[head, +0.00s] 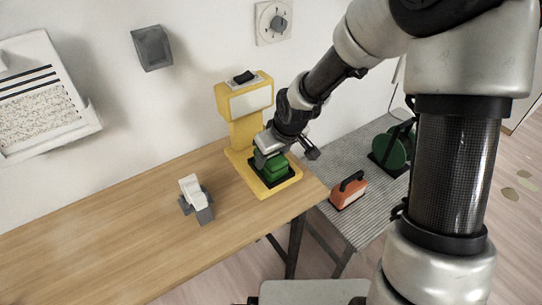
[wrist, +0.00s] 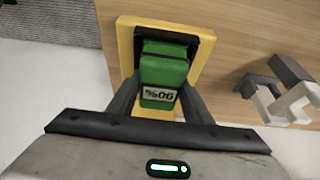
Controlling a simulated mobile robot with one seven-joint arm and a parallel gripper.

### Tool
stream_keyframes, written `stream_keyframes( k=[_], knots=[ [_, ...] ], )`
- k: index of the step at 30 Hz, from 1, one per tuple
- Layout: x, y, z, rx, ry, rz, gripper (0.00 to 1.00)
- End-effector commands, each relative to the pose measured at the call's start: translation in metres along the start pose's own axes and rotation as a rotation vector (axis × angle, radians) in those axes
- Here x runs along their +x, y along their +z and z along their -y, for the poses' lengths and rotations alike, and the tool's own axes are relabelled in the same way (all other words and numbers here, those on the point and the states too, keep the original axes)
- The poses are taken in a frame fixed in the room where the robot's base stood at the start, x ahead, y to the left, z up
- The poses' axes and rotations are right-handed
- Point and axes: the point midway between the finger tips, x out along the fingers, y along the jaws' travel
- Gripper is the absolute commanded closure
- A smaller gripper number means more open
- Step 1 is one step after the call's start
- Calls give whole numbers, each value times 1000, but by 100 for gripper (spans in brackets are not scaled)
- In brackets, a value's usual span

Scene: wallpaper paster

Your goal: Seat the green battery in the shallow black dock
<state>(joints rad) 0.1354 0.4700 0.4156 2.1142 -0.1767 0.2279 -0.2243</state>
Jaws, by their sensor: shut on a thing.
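The green battery (head: 272,169) is held in my gripper (head: 270,152), which is shut on it from above. The shallow black dock (head: 291,177) lies on the yellow base of the yellow machine (head: 236,130). In the wrist view the black dock (wrist: 203,42) shows around the battery's far end. The battery is over or within the dock; I cannot tell whether it touches the bottom.
A white-and-grey device (head: 196,198) stands on the wooden table (head: 120,230) to the left. An orange block with a black handle (head: 348,190) and a green round thing (head: 390,150) stand on the grey side table (head: 345,140). The left of the wooden table is clear.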

Motion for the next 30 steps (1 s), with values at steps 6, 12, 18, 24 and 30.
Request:
stream_keyframes(
  k=[6,12,18,24,30],
  knots=[
    [0,-1,0,0,0,-1,33],
    [0,0,0,0,-1,2,33],
    [-17,-7,0,0,0,0,33],
    [-53,-22,-1,0,1,-2,33],
    [-83,-34,-2,9,2,0,33]
  ],
)
